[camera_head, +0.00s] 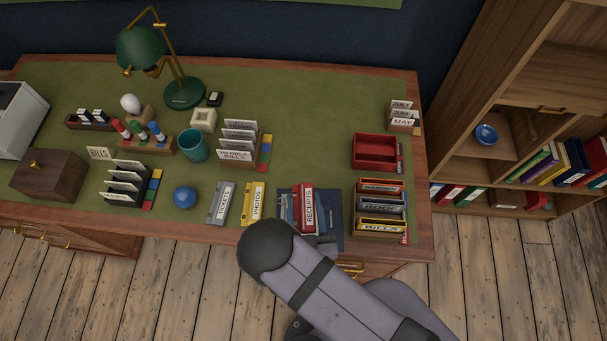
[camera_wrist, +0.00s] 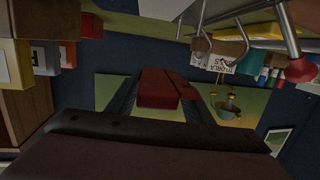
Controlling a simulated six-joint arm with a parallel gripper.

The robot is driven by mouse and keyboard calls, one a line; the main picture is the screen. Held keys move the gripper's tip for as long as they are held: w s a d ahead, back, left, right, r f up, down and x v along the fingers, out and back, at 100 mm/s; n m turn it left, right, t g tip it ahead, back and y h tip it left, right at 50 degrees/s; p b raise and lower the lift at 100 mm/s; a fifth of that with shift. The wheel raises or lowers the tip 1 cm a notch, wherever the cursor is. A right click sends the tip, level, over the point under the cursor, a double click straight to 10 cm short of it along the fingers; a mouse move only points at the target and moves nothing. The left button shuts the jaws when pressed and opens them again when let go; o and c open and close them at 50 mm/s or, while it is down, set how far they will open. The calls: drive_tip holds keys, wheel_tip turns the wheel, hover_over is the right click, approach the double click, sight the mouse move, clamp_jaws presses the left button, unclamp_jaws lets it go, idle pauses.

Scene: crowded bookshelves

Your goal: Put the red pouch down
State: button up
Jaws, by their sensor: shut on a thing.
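In the wrist view my gripper (camera_wrist: 159,95) has its two dark fingers closed on the sides of a red pouch (camera_wrist: 160,88). In the head view a red item labelled RECEIPTS (camera_head: 308,209) stands at the end of my arm, at the front of the desk; it appears to be the same pouch. My fingers are mostly hidden there by the arm. A dark blue flat piece (camera_head: 334,222) lies around and beneath it. I cannot tell whether the pouch's lower edge touches anything.
The green-topped desk (camera_head: 310,105) is crowded at the front. A yellow PHOTOS holder (camera_head: 254,204) and a grey TICKETS holder (camera_head: 222,204) are left; a file rack (camera_head: 381,208) and an empty-looking red tray (camera_head: 374,152) are right. Bare green surface lies behind, around the desk's middle.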

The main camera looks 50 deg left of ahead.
drive_tip(key=shift+f+b, duration=2.9)
drive_tip(key=shift+f, duration=1.05)
drive_tip(key=shift+f, duration=0.1)
drive_tip(key=shift+f, duration=0.15)
drive_tip(key=o, duration=1.1)
drive_tip(key=shift+p+v, duration=0.4)
drive_tip(key=shift+v, duration=2)
drive_tip(key=shift+d, duration=0.1)
drive_tip(key=c, duration=0.3)
